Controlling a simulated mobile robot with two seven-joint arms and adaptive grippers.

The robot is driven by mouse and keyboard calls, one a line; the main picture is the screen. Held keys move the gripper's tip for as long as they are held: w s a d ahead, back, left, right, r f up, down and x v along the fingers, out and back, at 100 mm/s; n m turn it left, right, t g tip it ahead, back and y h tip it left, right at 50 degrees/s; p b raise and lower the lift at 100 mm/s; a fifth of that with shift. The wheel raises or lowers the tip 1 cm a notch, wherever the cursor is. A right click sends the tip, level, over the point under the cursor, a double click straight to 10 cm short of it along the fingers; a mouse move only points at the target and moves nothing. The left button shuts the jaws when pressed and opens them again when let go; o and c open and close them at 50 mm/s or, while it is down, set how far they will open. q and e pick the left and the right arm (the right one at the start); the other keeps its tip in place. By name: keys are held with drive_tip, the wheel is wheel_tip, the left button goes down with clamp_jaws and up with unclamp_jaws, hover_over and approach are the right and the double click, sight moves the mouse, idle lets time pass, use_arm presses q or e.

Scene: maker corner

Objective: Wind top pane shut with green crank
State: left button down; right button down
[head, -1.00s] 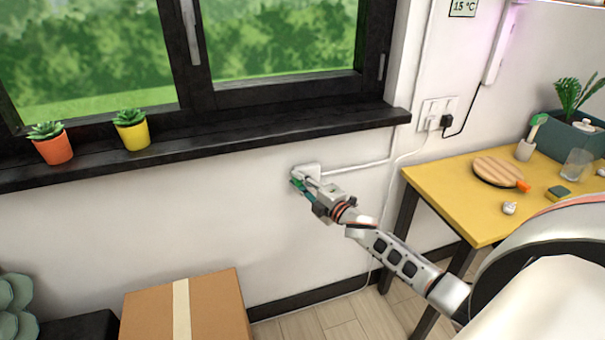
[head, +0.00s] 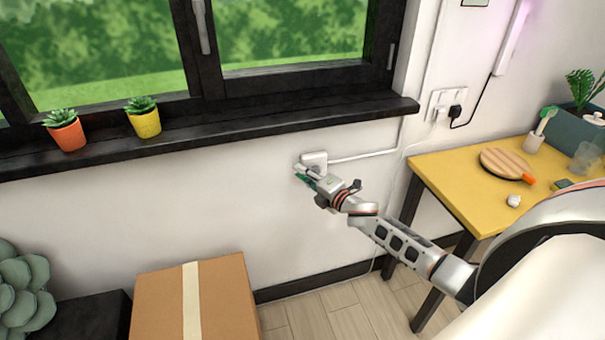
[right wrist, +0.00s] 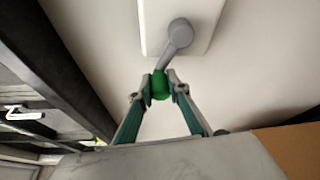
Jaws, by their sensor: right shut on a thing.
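The green crank knob (right wrist: 160,85) sits between my right gripper's fingertips in the right wrist view. A grey crank arm (right wrist: 176,42) runs from it to a white wall box (right wrist: 203,22). In the head view the same box (head: 314,158) is on the wall below the sill, and my right gripper (head: 303,174) is shut on the knob there, hiding most of the crank. The window (head: 290,40) shows only its lower part; the top pane is out of view. My left gripper is not in view.
A black sill (head: 220,133) above the gripper carries an orange pot (head: 67,135) and a yellow pot (head: 145,122). A cardboard box (head: 230,295) stands below left. A yellow table (head: 450,175) stands at right. The wall around the crank is clear.

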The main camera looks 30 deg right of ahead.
drive_tip(key=shift+f, duration=0.1)
drive_tip(key=c, duration=1.9)
unclamp_jaws()
drive_tip(key=s+d+r, duration=0.1)
drive_tip(key=s, duration=1.1)
drive_tip(key=shift+d, duration=0.35)
